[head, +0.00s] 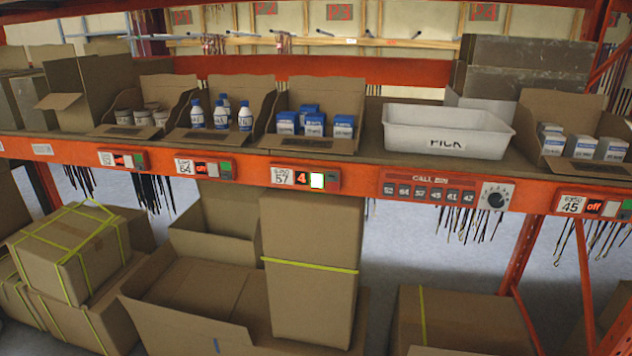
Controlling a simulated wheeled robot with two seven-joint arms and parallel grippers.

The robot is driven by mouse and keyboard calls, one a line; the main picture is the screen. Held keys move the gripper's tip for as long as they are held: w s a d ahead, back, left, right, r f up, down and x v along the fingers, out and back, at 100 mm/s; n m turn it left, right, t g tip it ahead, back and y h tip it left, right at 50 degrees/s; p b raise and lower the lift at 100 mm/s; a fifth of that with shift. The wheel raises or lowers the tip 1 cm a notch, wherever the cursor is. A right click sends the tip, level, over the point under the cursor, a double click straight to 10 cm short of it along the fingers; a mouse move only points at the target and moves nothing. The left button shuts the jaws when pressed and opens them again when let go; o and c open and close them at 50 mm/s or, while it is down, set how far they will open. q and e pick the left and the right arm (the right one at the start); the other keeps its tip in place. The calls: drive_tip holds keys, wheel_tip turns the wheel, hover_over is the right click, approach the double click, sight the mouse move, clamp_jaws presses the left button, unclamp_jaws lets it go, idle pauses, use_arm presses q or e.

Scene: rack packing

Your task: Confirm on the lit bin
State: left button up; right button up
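The lit bin is the open cardboard bin (318,143) holding several blue-and-white boxes, left of the white tote. Its label module (304,178) on the orange shelf beam below reads 57. Neither of my grippers is in view.
A white tote (448,131) marked PICK stands on the shelf right of the lit bin. A call panel (446,190) with a round dial (496,196) sits on the beam below it. Tall cartons (310,270) stand under the shelf. The beam front looks clear.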

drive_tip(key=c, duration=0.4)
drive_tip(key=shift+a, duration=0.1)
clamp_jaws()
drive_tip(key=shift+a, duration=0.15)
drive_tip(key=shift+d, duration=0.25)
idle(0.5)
